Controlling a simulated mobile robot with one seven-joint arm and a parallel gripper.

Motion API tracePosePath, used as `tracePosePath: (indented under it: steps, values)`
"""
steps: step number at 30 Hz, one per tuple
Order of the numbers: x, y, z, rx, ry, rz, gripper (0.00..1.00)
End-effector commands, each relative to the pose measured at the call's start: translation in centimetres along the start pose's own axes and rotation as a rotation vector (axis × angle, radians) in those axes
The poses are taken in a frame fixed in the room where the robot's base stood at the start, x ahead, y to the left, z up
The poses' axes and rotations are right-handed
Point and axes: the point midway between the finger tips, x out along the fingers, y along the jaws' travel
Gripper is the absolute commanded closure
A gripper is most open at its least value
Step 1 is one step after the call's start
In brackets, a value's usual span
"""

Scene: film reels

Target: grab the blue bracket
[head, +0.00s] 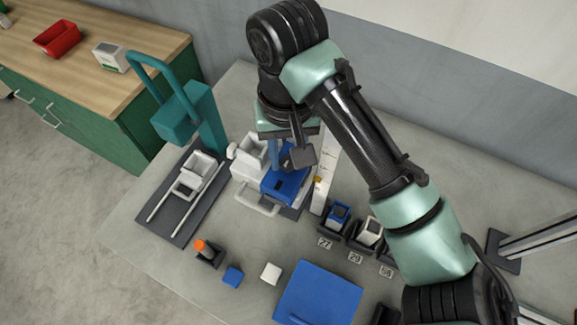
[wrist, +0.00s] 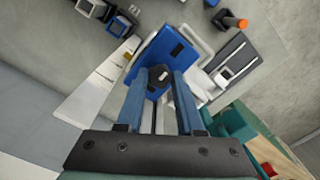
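A blue square open-topped piece, which I take as the blue bracket (head: 339,212), sits in a small dark bin marked 27. It also shows near the top left of the wrist view (wrist: 120,25). My gripper (wrist: 160,73) is over the white machine with the blue slotted block, to the left of and behind that bin in the head view. Its two blue fingers are apart, with a dark knob-like part (wrist: 160,78) showing between the tips. I cannot tell whether they touch it. In the head view my wrist hides most of the fingers.
The blue block (head: 283,186) sits on the white machine (head: 247,172). A white piece (head: 371,229) is in the adjacent bin. A blue mat (head: 318,295), blue cube (head: 233,276) and white cube (head: 270,273) lie in front. A teal press (head: 205,120) stands left.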

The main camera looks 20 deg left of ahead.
Motion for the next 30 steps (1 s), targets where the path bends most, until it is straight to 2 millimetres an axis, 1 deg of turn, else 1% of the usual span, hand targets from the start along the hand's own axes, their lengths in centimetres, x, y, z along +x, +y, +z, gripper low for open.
tracePosePath:
  steps: [1,5,6,30]
  values:
    - [-0.01,0.01,0.0,0.0,0.0,0.0,0.75]
    - [-0.02,0.0,0.0,0.0,0.0,0.0,0.99]
    - [-0.02,0.0,0.0,0.0,0.0,0.0,1.0]
    - [-0.05,0.0,-0.02,0.0,0.001,0.0,1.0]
